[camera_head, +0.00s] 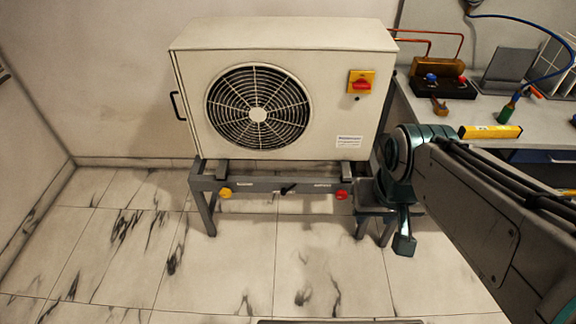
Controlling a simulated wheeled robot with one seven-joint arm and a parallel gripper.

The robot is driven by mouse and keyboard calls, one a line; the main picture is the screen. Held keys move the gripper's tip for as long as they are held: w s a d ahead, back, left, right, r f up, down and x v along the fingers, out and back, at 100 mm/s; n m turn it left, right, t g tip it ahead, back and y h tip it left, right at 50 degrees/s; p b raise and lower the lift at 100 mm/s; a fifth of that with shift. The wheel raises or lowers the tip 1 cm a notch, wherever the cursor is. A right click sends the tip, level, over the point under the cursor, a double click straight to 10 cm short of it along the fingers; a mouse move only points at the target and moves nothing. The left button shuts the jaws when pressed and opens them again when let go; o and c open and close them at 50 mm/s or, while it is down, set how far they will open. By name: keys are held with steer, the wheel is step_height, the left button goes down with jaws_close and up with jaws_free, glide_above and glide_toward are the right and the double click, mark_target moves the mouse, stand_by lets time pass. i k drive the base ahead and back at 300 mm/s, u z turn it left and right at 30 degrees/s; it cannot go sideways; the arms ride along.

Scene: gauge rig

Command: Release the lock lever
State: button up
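A white outdoor fan unit (320,75) stands on a grey metal frame (255,187). A small black lever (288,189) sits on the frame's front rail, slightly tilted, between a yellow knob (225,192) and a red knob (342,194). It may be the lock lever; the labels on the rail are too small to read. A red rotary switch (361,83) on a yellow plate is on the unit's front panel. My gripper (404,244) hangs low at the right end of the frame, right of the red knob and apart from the black lever. Its fingers cannot be made out.
A workbench (480,108) at the right holds a gauge set (444,80), a yellow level (490,132) and a blue hose (530,22). Copper pipes (440,33) run behind the unit. The tiled floor (220,270) in front of the frame is clear.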

mark_target(283, 191)
steer(key=k, duration=0.55)
steer(key=z, duration=0.45)
steer(key=i, duration=1.1)
steer(key=u, duration=0.5)
